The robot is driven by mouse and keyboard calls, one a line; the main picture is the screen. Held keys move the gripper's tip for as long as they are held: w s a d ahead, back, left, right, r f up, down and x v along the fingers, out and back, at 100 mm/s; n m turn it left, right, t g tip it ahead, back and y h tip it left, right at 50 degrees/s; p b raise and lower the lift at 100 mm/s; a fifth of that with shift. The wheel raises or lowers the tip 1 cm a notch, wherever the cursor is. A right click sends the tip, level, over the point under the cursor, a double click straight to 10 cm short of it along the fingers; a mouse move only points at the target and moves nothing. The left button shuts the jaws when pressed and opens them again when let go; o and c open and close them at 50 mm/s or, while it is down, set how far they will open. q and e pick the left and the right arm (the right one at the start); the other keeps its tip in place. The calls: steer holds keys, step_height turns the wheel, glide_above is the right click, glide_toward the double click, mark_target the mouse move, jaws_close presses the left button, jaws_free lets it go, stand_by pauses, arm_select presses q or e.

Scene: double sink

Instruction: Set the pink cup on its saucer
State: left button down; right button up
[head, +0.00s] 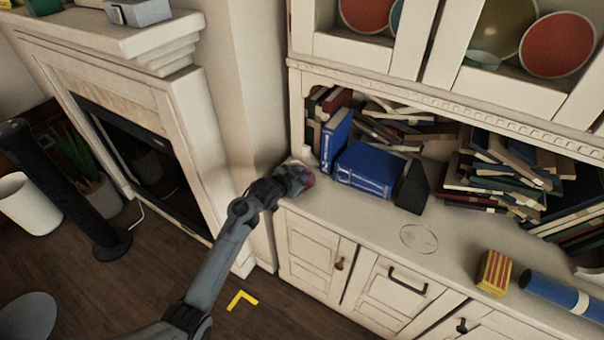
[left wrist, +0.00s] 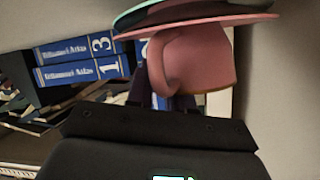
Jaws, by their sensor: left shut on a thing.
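The pink cup (left wrist: 205,60) shows large in the left wrist view, which looks upside down. Its base is against or very close to a pink saucer (left wrist: 245,19); I cannot tell if they touch. A teal dish (left wrist: 140,12) lies beyond the saucer. My left gripper (left wrist: 165,95) is shut on the cup at its handle side; the fingers are partly hidden in the dark. In the head view my left gripper (head: 287,182) is at the left end of the cabinet counter, and only a little pink shows there. My right gripper is out of view.
Blue books (head: 365,168) stand and lie just right of the gripper, with a dark wedge (head: 411,187) beside them. A thin round outline (head: 418,239) marks the counter. A red-and-yellow box (head: 494,272) and a blue roll (head: 560,295) are further right.

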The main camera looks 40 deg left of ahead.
arm_select(q)
steer(key=c, duration=1)
jaws_free()
steer(key=shift+r, duration=0.1)
steer(key=shift+r, duration=0.25)
steer(key=a+p+v, duration=0.1)
steer(key=p+v, duration=0.2)
steer(key=v, duration=0.8)
steer(key=s+d+f+g, duration=0.2)
steer(key=s+d+g, duration=0.1)
steer(key=s+d, duration=0.4)
steer(key=s+d+f+g, duration=0.3)
steer(key=s+d, duration=0.3)
steer(key=s, duration=0.7)
steer(key=s+d+f+n+g+h, duration=0.1)
steer(key=s+d+f+g, duration=0.2)
steer(key=s+d, duration=0.4)
steer(key=s, duration=0.3)
steer(key=shift+s+d+g, duration=0.35)
steer(key=shift+g, duration=0.05)
steer(key=shift+f, duration=0.1)
